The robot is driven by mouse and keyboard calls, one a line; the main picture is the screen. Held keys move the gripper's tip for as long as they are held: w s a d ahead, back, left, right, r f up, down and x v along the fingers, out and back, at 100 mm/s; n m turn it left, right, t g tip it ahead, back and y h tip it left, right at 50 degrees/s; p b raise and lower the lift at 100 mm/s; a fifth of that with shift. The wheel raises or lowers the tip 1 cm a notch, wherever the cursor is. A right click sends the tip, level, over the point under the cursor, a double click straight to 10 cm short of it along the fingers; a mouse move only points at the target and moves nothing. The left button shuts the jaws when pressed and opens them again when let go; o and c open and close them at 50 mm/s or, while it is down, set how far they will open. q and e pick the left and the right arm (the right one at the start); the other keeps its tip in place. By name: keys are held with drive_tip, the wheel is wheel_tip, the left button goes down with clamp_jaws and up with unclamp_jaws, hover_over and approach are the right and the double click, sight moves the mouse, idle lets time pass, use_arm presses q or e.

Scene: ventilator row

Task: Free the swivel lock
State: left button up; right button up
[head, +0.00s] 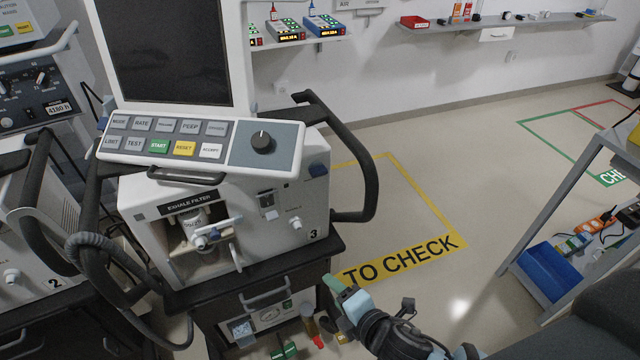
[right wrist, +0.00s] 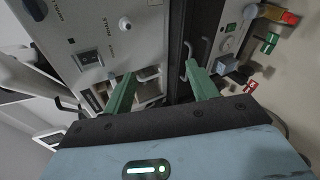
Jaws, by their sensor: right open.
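The ventilator marked 3 (head: 245,205) stands on a dark cart (head: 265,288). Its exhale filter bay (head: 205,235) is open at the front and holds a white fitting with a lever. I cannot tell which part is the swivel lock. My right gripper (head: 335,285), with green fingers, is at the cart's right side, below the ventilator. My left gripper is not in view.
Red and green fittings (head: 310,328) are low on the cart front. A hose (head: 90,275) hangs at its left, beside ventilator 2 (head: 35,265). A black side handle (head: 365,165) juts right. The floor around the "TO CHECK" marking (head: 400,258) is clear. A rack (head: 560,200) stands at right.

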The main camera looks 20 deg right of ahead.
drive_tip(key=w+d+r+n+t+b, duration=0.2)
drive_tip(key=w+r+n+t, duration=0.1)
drive_tip(key=w+r+n, duration=0.4)
drive_tip(key=n+t+h+b, duration=0.1)
drive_tip(key=n+t+b, duration=0.15)
drive_tip(key=n, duration=0.55)
approach(318, 171)
drive_tip(key=f, duration=0.1)
drive_tip(key=w, duration=0.8)
drive_tip(key=shift+a, duration=0.25)
drive_tip(key=shift+s+f, duration=0.1)
drive_tip(key=shift+f, duration=0.05)
drive_tip(key=shift+c, duration=0.5)
drive_tip(key=c, duration=0.9)
